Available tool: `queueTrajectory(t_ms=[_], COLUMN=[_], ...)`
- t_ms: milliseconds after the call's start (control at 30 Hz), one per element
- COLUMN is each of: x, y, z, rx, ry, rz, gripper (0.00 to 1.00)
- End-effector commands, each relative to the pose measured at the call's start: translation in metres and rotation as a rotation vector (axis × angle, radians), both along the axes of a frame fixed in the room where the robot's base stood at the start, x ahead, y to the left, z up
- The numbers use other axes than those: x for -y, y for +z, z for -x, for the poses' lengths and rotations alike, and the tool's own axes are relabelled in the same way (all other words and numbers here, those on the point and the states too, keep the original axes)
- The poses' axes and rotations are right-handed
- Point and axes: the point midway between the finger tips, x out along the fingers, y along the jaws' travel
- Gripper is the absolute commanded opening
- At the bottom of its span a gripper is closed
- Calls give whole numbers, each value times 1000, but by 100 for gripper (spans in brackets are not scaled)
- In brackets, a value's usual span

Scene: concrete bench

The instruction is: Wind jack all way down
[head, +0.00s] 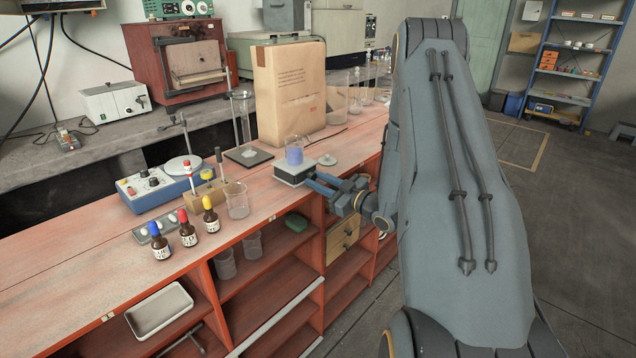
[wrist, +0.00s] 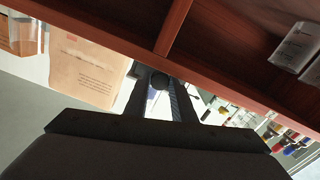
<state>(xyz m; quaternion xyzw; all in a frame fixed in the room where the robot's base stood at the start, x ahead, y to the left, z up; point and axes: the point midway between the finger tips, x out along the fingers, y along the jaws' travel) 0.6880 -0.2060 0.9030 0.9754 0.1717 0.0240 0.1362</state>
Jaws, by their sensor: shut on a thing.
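The lab jack (head: 294,173) is a low, flat block with a pale front near the bench's front edge. A beaker (head: 294,152) with blue liquid stands upright on its top plate. My gripper (head: 318,186) reaches in from the right at the jack's side. In the wrist view my gripper (wrist: 160,97) shows two dark fingers on either side of a dark round knob (wrist: 158,81), and it is shut on that knob. How high the jack stands is hard to tell, as the fingers and arm cover part of its side.
A white lid-like disc (head: 327,160) lies just right of the jack. A tall cylinder on a dark base (head: 249,157) and a large cardboard package (head: 290,95) stand behind. An empty beaker (head: 237,200) and several brown bottles (head: 185,222) stand left. Open shelves lie below.

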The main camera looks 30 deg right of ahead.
Motion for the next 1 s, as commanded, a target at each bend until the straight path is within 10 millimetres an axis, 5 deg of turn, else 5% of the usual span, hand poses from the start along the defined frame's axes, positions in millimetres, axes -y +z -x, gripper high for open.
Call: queueTrajectory(t_ms=[133,167,267,633,1000], x=[1,1,1,4,24], y=[0,0,0,0,-1], z=[0,0,0,5,58], rx=[-1,-1,0,-1,-1], ry=[-1,-1,-1,-3,-5], rz=[-1,-1,-2,-2,-2], gripper=[1,28,42,42,42])
